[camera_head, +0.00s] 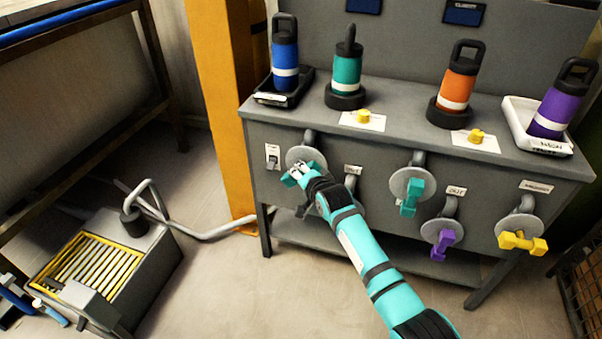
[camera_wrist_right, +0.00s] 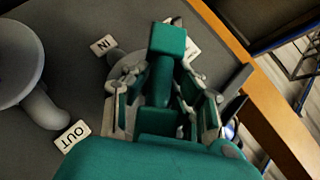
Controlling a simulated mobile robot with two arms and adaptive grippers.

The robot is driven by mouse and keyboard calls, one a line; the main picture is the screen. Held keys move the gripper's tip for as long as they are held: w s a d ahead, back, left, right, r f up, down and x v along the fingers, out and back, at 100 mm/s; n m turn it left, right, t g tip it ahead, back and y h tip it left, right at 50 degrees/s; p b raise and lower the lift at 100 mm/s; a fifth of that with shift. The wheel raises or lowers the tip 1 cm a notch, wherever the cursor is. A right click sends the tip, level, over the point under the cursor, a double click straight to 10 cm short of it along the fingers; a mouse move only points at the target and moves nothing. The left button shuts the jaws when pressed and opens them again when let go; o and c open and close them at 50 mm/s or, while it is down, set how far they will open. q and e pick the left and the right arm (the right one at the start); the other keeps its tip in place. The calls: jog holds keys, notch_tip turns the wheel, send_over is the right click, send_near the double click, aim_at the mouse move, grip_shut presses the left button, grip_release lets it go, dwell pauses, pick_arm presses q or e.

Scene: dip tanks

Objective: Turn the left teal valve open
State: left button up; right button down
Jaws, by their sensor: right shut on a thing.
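The left teal valve is on the left of the grey bench front. Its grey disc (camera_head: 296,154) shows behind my right gripper (camera_head: 306,174), and part of its teal handle (camera_head: 289,180) sticks out on the left of the fingers. In the right wrist view the teal handle (camera_wrist_right: 167,45) lies between the two fingers of my right gripper (camera_wrist_right: 165,90), which is shut on it. The fingers and arm hide much of the handle in the head view, so its exact angle is hard to tell. My left gripper is not in view.
A second teal valve (camera_head: 411,193), a purple valve (camera_head: 443,242) and a yellow valve (camera_head: 521,241) are farther right. Blue (camera_head: 285,55), teal (camera_head: 346,70), orange (camera_head: 461,80) and purple (camera_head: 560,100) bottles stand on the bench top (camera_head: 400,98). A yellow post (camera_head: 222,90) rises at left.

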jog(key=shift+s+a+f, duration=0.1)
jog(key=shift+f, duration=0.05)
jog(key=c, duration=1.2)
grip_release()
jog(key=shift+o, duration=0.2)
jog(key=v, duration=1.2)
